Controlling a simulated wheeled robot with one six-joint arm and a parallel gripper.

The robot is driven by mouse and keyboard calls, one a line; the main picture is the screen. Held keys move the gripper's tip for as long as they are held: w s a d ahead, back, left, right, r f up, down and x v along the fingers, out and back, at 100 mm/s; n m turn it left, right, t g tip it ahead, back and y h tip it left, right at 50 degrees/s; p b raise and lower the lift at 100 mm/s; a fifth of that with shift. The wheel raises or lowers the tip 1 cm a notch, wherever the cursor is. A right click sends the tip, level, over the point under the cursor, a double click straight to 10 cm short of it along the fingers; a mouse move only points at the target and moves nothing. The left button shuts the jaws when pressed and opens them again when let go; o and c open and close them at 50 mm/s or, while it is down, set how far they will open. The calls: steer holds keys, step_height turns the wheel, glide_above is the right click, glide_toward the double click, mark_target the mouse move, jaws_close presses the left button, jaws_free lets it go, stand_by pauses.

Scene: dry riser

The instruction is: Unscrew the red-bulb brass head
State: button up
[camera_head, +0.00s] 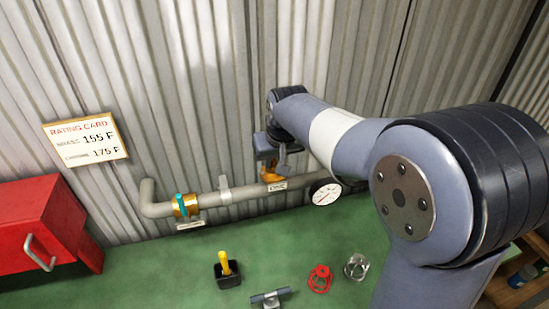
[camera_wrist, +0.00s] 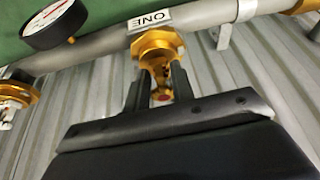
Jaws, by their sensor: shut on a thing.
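The brass head (camera_wrist: 157,48) is on the grey pipe (camera_wrist: 100,44) beside the label "ONE" in the wrist view. A small red bulb (camera_wrist: 162,98) shows below its frame. My gripper (camera_wrist: 157,78) has its two dark fingers on either side of the brass head and is shut on it. In the head view, my gripper (camera_head: 272,152) is at the wall pipe (camera_head: 230,193), with the brass head (camera_head: 271,174) just below it. The inner finger contact is partly hidden.
A round gauge (camera_head: 326,194) sits right of the head. A second brass fitting (camera_wrist: 14,92) is at the wrist view's left. A brass valve with a teal handle (camera_head: 181,204) is further left. A red cabinet (camera_head: 30,225), red part (camera_head: 319,279) and yellow-handled item (camera_head: 226,268) are nearby.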

jaws_close()
steer(key=shift+r, duration=0.15)
steer(key=shift+r+p, duration=1.15)
steer(key=shift+r, duration=0.25)
steer(key=shift+r, duration=2.5)
